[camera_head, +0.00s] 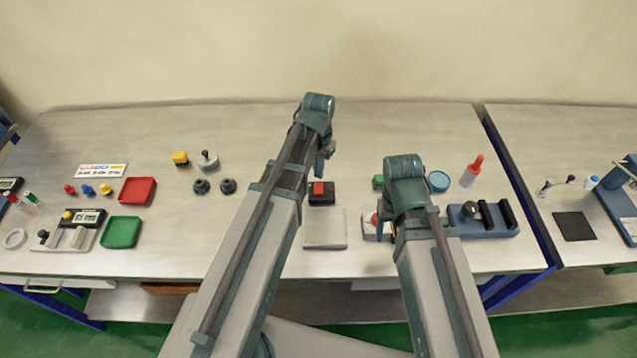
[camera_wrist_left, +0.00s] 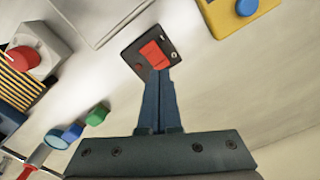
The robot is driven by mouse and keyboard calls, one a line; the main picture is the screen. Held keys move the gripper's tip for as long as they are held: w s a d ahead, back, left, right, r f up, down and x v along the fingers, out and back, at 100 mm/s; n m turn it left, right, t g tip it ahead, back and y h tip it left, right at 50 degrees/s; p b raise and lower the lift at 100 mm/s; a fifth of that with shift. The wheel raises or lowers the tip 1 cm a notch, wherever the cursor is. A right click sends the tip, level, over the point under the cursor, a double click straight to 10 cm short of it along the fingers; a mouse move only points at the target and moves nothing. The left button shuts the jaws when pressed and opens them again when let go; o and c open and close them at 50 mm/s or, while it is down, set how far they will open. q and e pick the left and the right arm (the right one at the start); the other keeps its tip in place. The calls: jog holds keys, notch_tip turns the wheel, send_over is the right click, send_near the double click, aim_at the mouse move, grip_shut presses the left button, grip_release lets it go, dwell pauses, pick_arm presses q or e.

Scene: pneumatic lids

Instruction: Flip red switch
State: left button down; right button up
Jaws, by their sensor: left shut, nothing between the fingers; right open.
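The red rocker switch (camera_head: 318,188) sits on a small black box (camera_head: 322,200) in the middle of the table. In the left wrist view the red switch (camera_wrist_left: 153,53) and its black box (camera_wrist_left: 131,48) lie straight ahead of the fingertips. My left gripper (camera_head: 322,168) is shut and empty, just behind the switch in the head view. In the left wrist view its closed fingertips (camera_wrist_left: 158,74) meet the switch's near edge; I cannot tell whether they touch. My right gripper (camera_head: 384,222) is open, partly hidden by its own arm, over the table to the right.
A pale grey plate (camera_head: 325,228) lies in front of the switch box. A green block (camera_wrist_left: 97,114) and a blue round piece (camera_wrist_left: 64,136) lie nearby. The table's back is clear.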

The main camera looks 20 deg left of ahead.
aim_at(319, 185)
pick_arm(q)
notch_tip(319, 185, up, 4)
jog(key=p, duration=0.2)
jog(key=shift+f+p, duration=0.25)
jog(key=shift+p, duration=0.15)
jog(key=shift+s+d, duration=0.1)
jog(key=shift+m+y, duration=0.5)
jog(key=shift+y, duration=0.1)
jog(key=s+d+f+b, duration=0.1)
jog(key=s+d, duration=0.2)
jog(key=s, duration=0.1)
jog(key=s+d+f+b, duration=0.1)
jog(key=s+d, duration=0.2)
jog(key=s, duration=0.2)
jog(key=s+d+f+b, duration=0.1)
jog(key=s+d, duration=0.3)
jog(key=shift+s+f, duration=0.1)
jog(key=shift+s, duration=0.3)
jog(key=shift+s+d, duration=0.15)
